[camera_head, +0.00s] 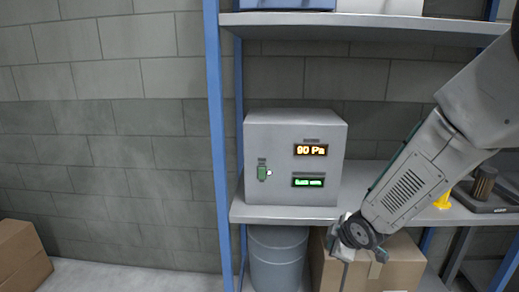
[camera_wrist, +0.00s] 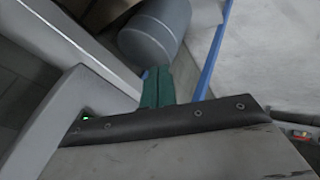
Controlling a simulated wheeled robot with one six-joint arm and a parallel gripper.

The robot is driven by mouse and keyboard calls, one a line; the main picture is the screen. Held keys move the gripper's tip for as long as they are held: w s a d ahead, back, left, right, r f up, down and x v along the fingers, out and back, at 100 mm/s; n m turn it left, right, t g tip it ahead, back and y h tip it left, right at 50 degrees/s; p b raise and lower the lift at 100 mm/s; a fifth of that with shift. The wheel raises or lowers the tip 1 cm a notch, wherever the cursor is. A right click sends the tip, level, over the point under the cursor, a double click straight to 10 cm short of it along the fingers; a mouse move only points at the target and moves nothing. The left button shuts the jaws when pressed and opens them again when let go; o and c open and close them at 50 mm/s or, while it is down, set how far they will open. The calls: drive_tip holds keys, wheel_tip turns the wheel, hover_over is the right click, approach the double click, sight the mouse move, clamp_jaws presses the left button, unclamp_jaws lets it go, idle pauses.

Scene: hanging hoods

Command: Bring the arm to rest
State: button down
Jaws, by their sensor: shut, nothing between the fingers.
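My arm (camera_head: 410,185) reaches in from the right in the head view and slants down to the left. My gripper (camera_head: 343,243) is at its lower end, just below the shelf's front edge and in front of a cardboard box. Its fingertips are hard to make out there. In the wrist view the green fingers of my gripper (camera_wrist: 157,88) are together, with nothing between them.
A grey box (camera_head: 270,192) with a "90 Pa" display, a green display and a green switch stands on the shelf (camera_head: 275,214). A grey bin (camera_head: 277,262) and a cardboard box (camera_head: 398,270) are below. A blue post (camera_head: 217,130) rises at left. Wall space left is bare.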

drive_tip(key=s+d+r+m+g, duration=0.2)
drive_tip(key=s+r+m, duration=0.2)
drive_tip(key=s, duration=0.6)
drive_tip(key=s+d+r+m+g+h, duration=0.1)
drive_tip(key=s+r+m+g, duration=0.1)
drive_tip(key=s+r+m, duration=0.3)
drive_tip(key=s+d+r+m+g, duration=0.2)
drive_tip(key=s+r+m, duration=0.2)
drive_tip(key=s+r, duration=0.5)
drive_tip(key=s, duration=0.6)
drive_tip(key=shift+s+d+r, duration=0.25)
drive_tip(key=shift+s+d, duration=0.05)
drive_tip(key=shift+s, duration=0.05)
